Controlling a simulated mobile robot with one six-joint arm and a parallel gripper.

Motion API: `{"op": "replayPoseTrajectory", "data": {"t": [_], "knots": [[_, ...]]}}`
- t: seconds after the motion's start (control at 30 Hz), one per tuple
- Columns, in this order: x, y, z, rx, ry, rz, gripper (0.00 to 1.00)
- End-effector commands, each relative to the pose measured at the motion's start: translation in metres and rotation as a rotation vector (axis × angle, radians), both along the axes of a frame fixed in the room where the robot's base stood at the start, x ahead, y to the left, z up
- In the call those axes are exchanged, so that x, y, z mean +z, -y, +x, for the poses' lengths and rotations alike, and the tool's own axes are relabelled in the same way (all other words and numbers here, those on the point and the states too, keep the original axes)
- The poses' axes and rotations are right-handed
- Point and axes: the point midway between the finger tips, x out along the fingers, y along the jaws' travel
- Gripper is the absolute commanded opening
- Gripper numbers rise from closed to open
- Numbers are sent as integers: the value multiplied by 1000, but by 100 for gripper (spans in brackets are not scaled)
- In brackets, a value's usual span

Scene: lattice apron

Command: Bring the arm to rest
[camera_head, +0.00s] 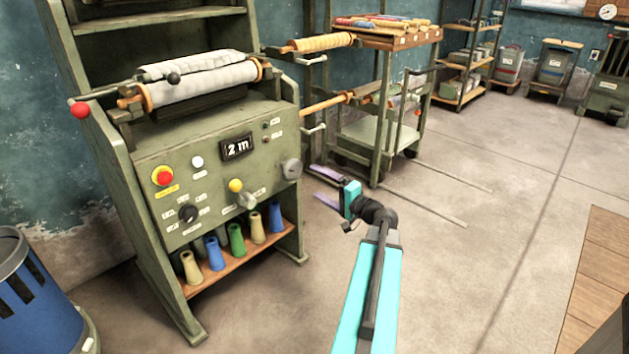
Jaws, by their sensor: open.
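My arm (366,295), with a cyan link and dark joints, reaches forward from the bottom of the view over the concrete floor. My gripper (318,183) is at its far end, near the lower right side of the green machine. Its two purple-tinted fingers are spread apart and point left. Nothing shows between them. I cannot tell how far the fingers are from the machine's side.
The green machine (215,160) has rollers, knobs, a display reading 2 m and several coloured cones on its low shelf. A wheeled rack (372,133) stands behind my gripper. A blue bin (38,300) is at lower left. Floor (480,230) is clear to the right.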

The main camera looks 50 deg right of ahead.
Motion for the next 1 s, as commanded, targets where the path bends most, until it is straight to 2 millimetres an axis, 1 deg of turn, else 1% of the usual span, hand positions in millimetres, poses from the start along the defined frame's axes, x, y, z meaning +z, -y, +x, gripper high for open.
{"op": "replayPoseTrajectory", "data": {"t": [0.1, 0.53, 0.67, 0.77, 0.87, 0.97, 1.0], "knots": [[0, 0, -3, 0, 0, 0, 82], [0, 0, -2, 0, 0, 0, 82], [-2, -5, 2, 10, -9, 2, 82], [-7, -18, 11, 36, -35, 6, 82], [-19, -39, 25, 79, -79, 12, 82], [-34, -70, 42, 139, -142, 16, 82], [-42, -84, 49, 166, -172, 18, 82]]}}
